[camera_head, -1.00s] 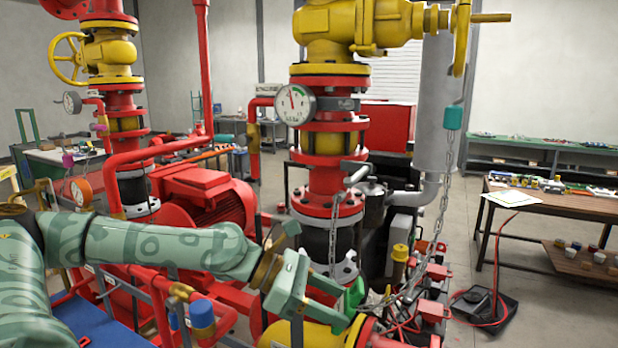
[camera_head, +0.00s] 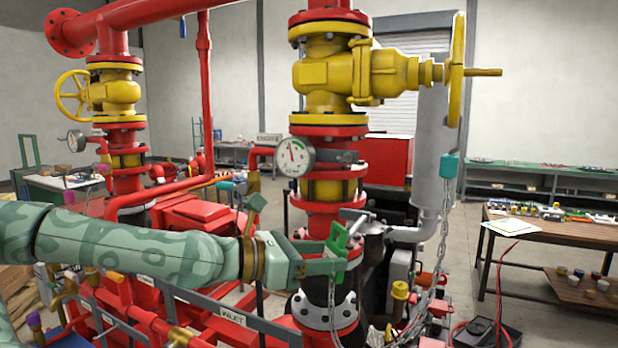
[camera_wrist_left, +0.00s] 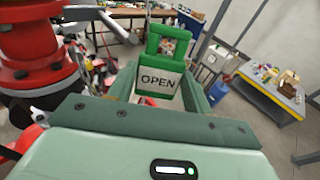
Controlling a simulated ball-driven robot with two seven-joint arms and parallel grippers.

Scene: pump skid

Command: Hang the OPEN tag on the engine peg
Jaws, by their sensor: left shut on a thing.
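My left gripper (camera_head: 328,262) is shut on the green-framed OPEN tag (camera_head: 338,238), holding it upright in front of the red pipe column. In the left wrist view the tag (camera_wrist_left: 159,80) stands between the fingers, with a white plate reading OPEN and a green loop with an opening above it. A chain hangs below the tag in the head view. I cannot pick out the engine peg with certainty; the dark engine parts (camera_head: 376,250) are just right of the tag. My right gripper is not in view.
A pressure gauge (camera_head: 294,156) and a yellow valve (camera_head: 335,80) sit above the gripper on the column.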

